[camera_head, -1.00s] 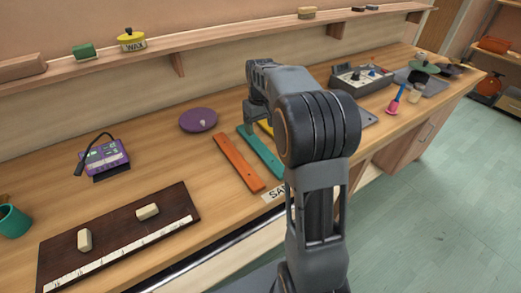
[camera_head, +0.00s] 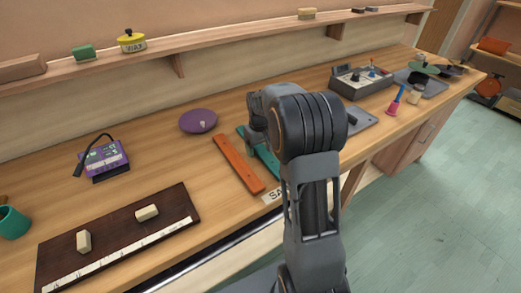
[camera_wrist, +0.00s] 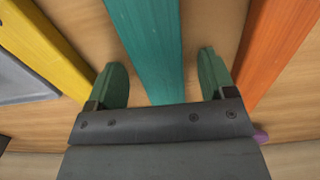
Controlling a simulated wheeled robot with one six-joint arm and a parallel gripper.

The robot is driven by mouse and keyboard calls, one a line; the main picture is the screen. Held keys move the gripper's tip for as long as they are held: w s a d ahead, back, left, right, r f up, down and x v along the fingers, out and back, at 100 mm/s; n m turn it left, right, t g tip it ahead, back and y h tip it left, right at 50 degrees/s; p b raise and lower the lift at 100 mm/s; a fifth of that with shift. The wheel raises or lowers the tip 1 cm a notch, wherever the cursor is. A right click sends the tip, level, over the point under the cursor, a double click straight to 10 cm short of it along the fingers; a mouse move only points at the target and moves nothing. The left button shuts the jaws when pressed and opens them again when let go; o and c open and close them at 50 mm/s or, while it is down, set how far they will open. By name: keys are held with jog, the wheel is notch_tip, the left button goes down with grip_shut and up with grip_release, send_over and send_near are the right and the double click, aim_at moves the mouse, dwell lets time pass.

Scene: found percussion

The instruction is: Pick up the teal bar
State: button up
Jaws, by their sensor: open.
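The teal bar (camera_head: 266,163) lies on the wooden bench, partly hidden behind my arm in the head view. In the wrist view the teal bar (camera_wrist: 150,45) runs down between the two green fingertips of my gripper (camera_wrist: 163,78). The fingers are open, one on each side of the bar, with bench showing in the gaps. In the head view my gripper is mostly hidden by my own arm. I cannot tell how far the fingertips are above the bench.
An orange bar (camera_wrist: 275,45) lies close on the right in the wrist view, and a yellow bar (camera_wrist: 42,45) on the left. A purple disc (camera_head: 198,121) lies left of my arm. A dark board (camera_head: 118,240) with two pale blocks lies further left.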

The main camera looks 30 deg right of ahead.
jog(key=shift+c, duration=0.2)
jog(key=c, duration=1.1)
jog(key=shift+o, duration=0.2)
jog(key=shift+r, duration=0.1)
